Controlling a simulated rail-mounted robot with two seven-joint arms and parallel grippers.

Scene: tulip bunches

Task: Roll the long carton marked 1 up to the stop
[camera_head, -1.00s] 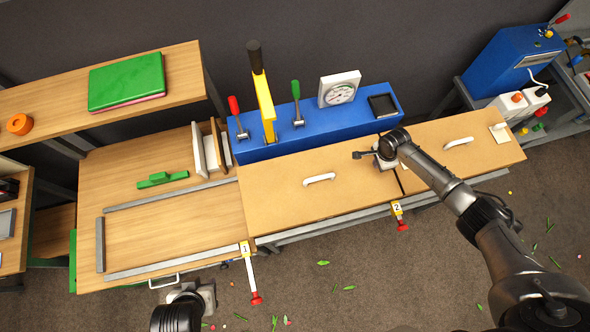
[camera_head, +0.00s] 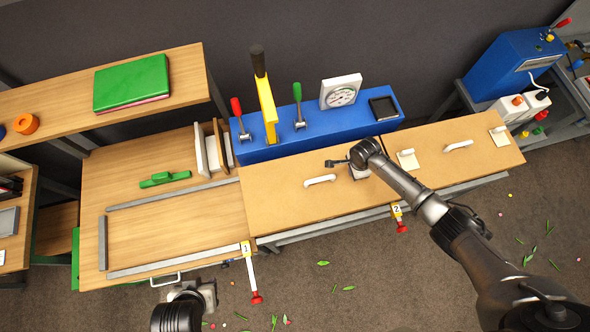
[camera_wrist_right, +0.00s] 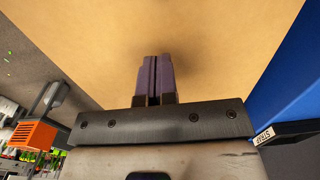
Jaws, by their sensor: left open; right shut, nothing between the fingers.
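I make out no long carton marked 1. Grey rails (camera_head: 172,260) frame a bare bed on that bench.
Tan panels with white handles (camera_head: 320,180) cover the middle and right. Behind stands a blue box (camera_head: 300,140) with levers and a dial (camera_head: 341,93). A tag reading 2 (camera_head: 396,210) is at the front. A green piece (camera_head: 163,179) lies on the left bench.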

